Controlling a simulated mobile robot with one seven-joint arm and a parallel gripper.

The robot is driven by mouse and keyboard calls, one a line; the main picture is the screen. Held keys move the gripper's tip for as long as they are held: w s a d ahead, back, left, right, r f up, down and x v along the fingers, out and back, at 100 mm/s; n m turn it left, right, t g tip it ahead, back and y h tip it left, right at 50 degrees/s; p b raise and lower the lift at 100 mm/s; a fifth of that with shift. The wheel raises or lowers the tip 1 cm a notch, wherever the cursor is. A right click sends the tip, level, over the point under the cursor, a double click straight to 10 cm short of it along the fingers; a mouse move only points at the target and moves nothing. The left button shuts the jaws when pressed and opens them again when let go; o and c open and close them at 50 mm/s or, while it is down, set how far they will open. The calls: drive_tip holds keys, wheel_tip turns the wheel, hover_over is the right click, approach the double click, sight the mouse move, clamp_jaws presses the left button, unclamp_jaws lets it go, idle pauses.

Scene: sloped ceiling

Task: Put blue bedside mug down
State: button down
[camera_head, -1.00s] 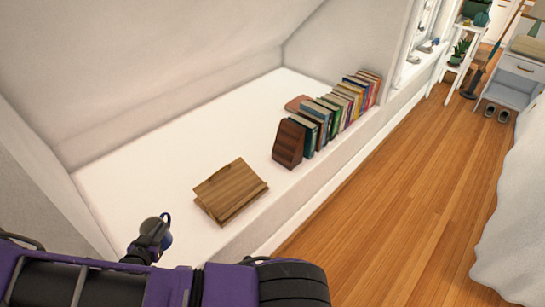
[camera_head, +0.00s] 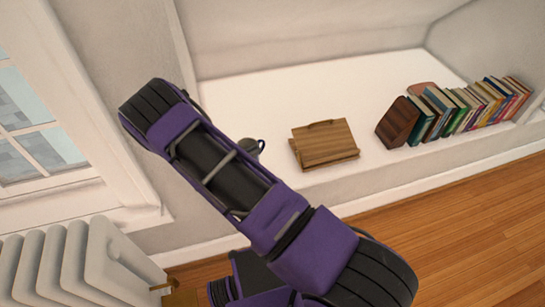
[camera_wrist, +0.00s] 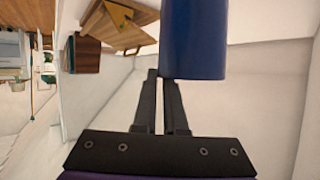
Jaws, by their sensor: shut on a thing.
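The blue mug (camera_wrist: 193,40) fills the top middle of the wrist view. My gripper (camera_wrist: 160,75) is shut on it, and its two dark fingers meet the mug's side and lower edge. In the head view my own arm covers most of the mug.
A slatted wooden stand (camera_head: 325,143) sits on the ledge right of the mug. A brown bookend (camera_head: 397,122) and a row of books (camera_head: 465,108) stand farther right. The ledge's back is bare. A white radiator (camera_head: 70,262) and a window (camera_head: 40,120) are at the left.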

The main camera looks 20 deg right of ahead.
wheel_tip(320, 180, down, 8)
drive_tip(key=b, duration=0.1)
drive_tip(key=shift+f, duration=0.15)
drive_tip(key=c, duration=1)
unclamp_jaws()
drive_tip(key=shift+f, duration=0.15)
drive_tip(key=p+v, duration=0.1)
drive_tip(key=v, duration=1.1)
drive_tip(key=shift+s, duration=0.1)
